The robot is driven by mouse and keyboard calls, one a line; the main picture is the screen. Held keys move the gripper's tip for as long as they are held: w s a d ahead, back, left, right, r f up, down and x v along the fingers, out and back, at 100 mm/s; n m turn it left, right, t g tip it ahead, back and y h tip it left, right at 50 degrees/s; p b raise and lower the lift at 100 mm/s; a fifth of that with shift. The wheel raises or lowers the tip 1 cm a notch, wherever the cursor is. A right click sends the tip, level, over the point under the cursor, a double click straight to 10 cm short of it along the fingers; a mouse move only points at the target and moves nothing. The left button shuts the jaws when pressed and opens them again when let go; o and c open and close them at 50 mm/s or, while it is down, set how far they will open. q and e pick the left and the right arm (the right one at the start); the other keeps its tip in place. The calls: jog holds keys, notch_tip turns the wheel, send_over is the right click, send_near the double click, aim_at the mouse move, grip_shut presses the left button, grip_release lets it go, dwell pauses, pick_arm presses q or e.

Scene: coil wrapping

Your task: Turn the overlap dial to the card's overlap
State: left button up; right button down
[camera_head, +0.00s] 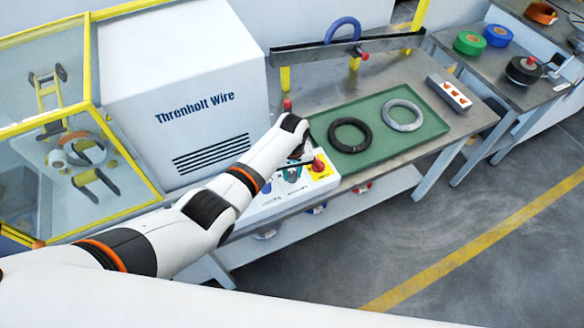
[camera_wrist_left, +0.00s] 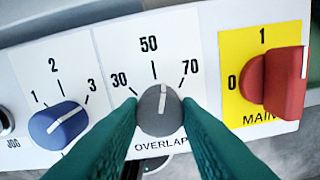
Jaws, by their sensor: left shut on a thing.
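The overlap dial (camera_wrist_left: 158,112) is a grey knob with a white pointer line, under the marks 30, 50 and 70 in the left wrist view. Its pointer stands close to straight up, near the 50 mark and slightly to its right. My left gripper (camera_wrist_left: 160,108) has its green fingers on both sides of the dial, shut on it. In the head view, my left gripper (camera_head: 296,160) is over the control panel (camera_head: 290,203), and my arm hides part of it. I cannot make out a card with an overlap value. My right gripper is not in view.
A blue dial (camera_wrist_left: 58,125) marked 1 to 3 is left of the overlap dial. A red main switch (camera_wrist_left: 285,82) on a yellow plate is close on its right. Behind the panel, a green tray (camera_head: 380,111) holds a black ring (camera_head: 334,140) and a grey ring (camera_head: 388,122).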

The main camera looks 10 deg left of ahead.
aim_at(292, 174)
pick_arm(q)
jog(key=shift+r+n+p, duration=0.1)
jog(key=shift+n+p, duration=0.35)
jog(key=shift+n, duration=1.15)
jog(key=o, duration=1)
jog(key=shift+r, duration=0.45)
notch_tip(292, 174, up, 11)
jog(key=shift+b, duration=0.35)
